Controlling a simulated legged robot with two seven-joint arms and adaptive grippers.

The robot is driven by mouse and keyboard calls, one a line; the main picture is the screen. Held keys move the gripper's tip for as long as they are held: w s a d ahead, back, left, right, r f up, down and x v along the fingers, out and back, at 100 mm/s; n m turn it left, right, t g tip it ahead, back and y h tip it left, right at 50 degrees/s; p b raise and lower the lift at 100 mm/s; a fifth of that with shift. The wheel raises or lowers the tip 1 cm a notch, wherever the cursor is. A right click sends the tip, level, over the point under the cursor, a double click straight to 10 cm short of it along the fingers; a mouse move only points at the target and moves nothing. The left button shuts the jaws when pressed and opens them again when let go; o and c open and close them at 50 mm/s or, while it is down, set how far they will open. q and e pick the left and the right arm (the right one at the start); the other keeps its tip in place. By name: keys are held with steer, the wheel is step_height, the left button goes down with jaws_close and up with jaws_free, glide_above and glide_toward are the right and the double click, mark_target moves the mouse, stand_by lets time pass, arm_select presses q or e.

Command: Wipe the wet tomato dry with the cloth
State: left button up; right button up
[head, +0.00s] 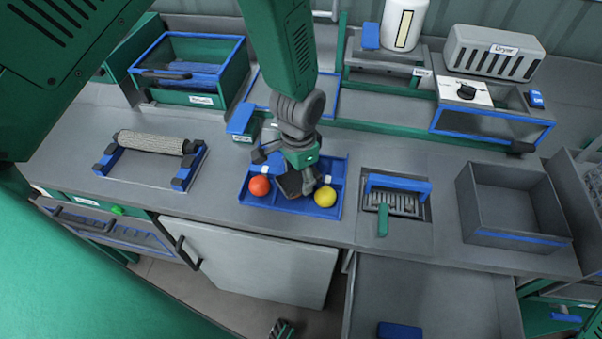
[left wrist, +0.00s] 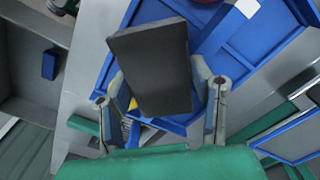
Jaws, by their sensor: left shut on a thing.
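A red tomato (head: 259,186) and a yellow tomato (head: 325,196) sit at the left and right of a blue divided tray (head: 292,206); I cannot tell which is wet. My left gripper (head: 296,182) is over the tray between them. It is shut on a dark grey flat pad, apparently the folded cloth (left wrist: 152,70), held tilted between both fingers in the left wrist view. There the pad hides most of the yellow tomato (left wrist: 133,104); whether they touch is unclear. A dark and green part at the head view's bottom edge may be my right gripper (head: 283,328); its jaws are unclear.
Left of the tray is a roller on blue stands (head: 150,142). To the right are a grate with a blue handle (head: 398,186) and an empty grey bin (head: 512,205). A dryer (head: 493,52) stands at the back. Bare counter lies between the roller and tray.

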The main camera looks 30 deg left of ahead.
mark_target(283, 184)
arm_select(q)
steer(key=shift+s+a+p, duration=0.35)
steer(key=shift+s+a, duration=0.2)
steer(key=shift+s, duration=0.35)
steer(key=shift+s+a+p, duration=0.3)
steer(key=shift+s+a, duration=0.25)
steer(key=shift+s, duration=0.3)
steer(key=shift+w+d, duration=0.4)
steer(key=shift+w, duration=0.25)
steer(key=shift+w+d, duration=0.35)
steer(key=shift+w, duration=0.3)
steer(key=shift+w+d, duration=0.4)
steer(key=shift+w, duration=0.25)
